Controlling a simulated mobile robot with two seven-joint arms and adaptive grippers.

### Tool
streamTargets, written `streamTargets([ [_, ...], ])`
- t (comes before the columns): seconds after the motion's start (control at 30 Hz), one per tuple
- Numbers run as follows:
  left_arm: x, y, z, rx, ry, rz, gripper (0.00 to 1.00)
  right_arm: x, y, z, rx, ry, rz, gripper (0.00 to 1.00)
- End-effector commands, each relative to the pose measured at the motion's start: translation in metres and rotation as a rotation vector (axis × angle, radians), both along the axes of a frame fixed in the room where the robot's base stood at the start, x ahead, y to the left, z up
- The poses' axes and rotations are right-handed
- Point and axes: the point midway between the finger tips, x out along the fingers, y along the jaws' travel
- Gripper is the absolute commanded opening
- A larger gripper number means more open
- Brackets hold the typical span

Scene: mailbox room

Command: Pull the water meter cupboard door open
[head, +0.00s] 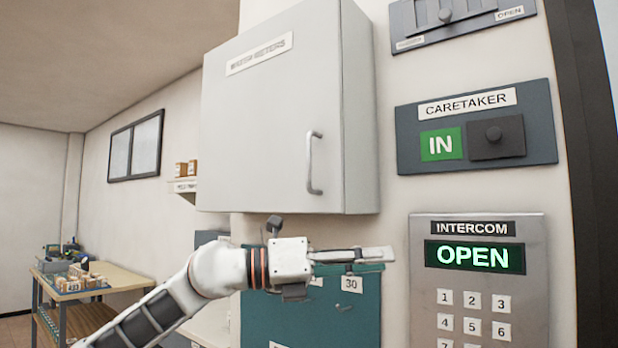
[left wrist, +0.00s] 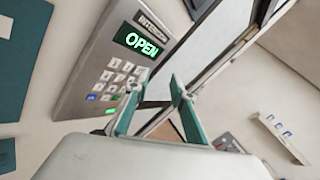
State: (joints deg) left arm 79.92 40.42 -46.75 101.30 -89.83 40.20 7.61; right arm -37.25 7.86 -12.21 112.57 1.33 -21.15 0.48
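The water meter cupboard (head: 275,120) is a pale grey wall box labelled "WATER METERS" in the head view. Its front door looks shut. A grey bar handle (head: 314,163) stands upright near the door's right edge. My left gripper (head: 372,257) is below the cupboard, lower and to the right of the handle, and apart from it. In the left wrist view its two fingers (left wrist: 155,90) are spread with nothing between them. The cupboard and handle do not show in the left wrist view. My right gripper is not in view.
The steel intercom panel (head: 480,285) is right of my left gripper and also shows in the left wrist view (left wrist: 105,65). A caretaker panel (head: 545,140) is above it. A teal board (head: 300,325) is behind my gripper. A workbench (head: 120,278) stands far left.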

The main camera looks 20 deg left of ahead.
Motion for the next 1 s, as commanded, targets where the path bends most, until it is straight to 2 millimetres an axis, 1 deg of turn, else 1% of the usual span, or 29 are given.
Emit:
streamTargets([
  [0.03, 0.000, 0.012, 0.025, 0.057, -0.067, 0.048, 0.24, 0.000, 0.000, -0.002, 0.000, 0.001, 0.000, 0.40],
  [0.17, 0.000, 0.046, 0.079, 0.187, -0.203, 0.183, 0.24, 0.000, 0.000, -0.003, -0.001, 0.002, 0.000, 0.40],
  [0.2, 0.000, 0.059, 0.096, 0.220, -0.241, 0.229, 0.24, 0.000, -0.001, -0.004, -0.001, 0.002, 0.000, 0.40],
  [0.27, -0.003, 0.077, 0.121, 0.262, -0.290, 0.296, 0.24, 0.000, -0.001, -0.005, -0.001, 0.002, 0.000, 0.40],
  [0.3, -0.005, 0.089, 0.137, 0.285, -0.320, 0.340, 0.24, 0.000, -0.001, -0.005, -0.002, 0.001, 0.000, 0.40],
  [0.37, -0.010, 0.105, 0.157, 0.310, -0.356, 0.397, 0.24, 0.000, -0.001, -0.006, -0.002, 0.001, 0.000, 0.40],
  [0.4, -0.011, 0.117, 0.168, 0.326, -0.366, 0.435, 0.24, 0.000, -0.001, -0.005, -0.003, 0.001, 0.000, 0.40],
  [0.5, -0.012, 0.144, 0.185, 0.356, -0.354, 0.512, 0.24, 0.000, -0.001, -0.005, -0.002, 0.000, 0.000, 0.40],
  [0.6, -0.013, 0.160, 0.195, 0.370, -0.349, 0.557, 0.24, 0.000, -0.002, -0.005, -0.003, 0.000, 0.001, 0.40],
  [0.63, -0.013, 0.162, 0.197, 0.371, -0.348, 0.565, 0.24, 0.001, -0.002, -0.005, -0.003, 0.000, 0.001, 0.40],
  [0.73, -0.007, 0.162, 0.198, 0.376, -0.345, 0.574, 0.24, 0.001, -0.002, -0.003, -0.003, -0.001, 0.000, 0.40],
  [0.87, 0.007, 0.152, 0.199, 0.375, -0.344, 0.572, 0.24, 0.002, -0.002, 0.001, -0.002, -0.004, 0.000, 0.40],
  [1.0, 0.026, 0.140, 0.199, 0.375, -0.345, 0.570, 0.24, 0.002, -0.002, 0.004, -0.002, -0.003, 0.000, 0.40],
])
